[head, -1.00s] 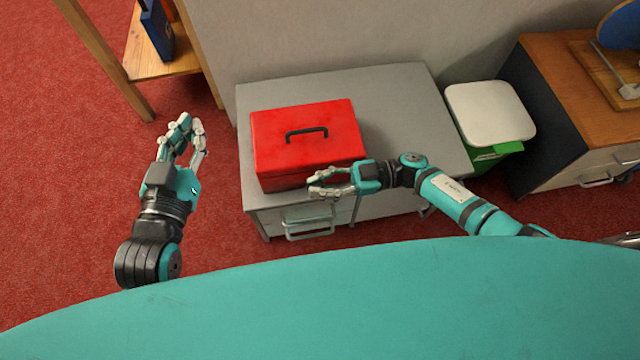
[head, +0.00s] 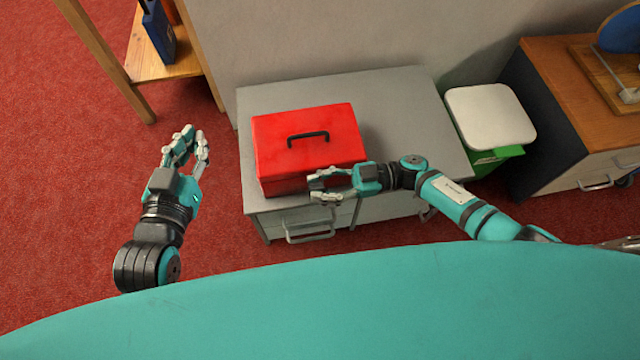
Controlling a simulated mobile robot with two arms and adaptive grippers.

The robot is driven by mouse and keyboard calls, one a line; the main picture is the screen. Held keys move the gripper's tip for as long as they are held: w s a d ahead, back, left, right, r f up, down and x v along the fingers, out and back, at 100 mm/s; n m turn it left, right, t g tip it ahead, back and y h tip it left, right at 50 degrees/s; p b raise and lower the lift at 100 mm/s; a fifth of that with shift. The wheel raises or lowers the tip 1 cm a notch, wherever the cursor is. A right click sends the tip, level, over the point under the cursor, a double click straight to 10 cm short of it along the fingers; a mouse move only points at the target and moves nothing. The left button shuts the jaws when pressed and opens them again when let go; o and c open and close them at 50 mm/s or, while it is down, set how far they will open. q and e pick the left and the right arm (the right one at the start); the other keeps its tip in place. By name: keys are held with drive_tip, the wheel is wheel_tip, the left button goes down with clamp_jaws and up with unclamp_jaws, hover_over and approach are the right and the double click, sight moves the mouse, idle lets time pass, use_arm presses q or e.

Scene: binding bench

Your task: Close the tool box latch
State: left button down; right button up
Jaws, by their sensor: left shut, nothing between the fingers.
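The red tool box (head: 307,140) sits on the grey cabinet with its lid down and its black handle (head: 308,135) on top. I cannot make out the latch; the front face is seen steeply from above and my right gripper covers part of it. My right gripper (head: 314,186) is at the lower right front of the box, fingers pointing left, with a gap between them and nothing seen in it. I cannot tell if it touches the box. My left gripper (head: 195,133) is shut and empty, left of the cabinet over the red floor, clear of the box.
The grey cabinet (head: 395,110) has free top to the right of the box and a drawer handle (head: 310,232) in front. A green bin with a white lid (head: 490,115) stands right of it. A wooden shelf (head: 160,62) stands at the back left.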

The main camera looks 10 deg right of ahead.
drive_tip(key=shift+r, duration=0.15)
drive_tip(key=d, duration=1.2)
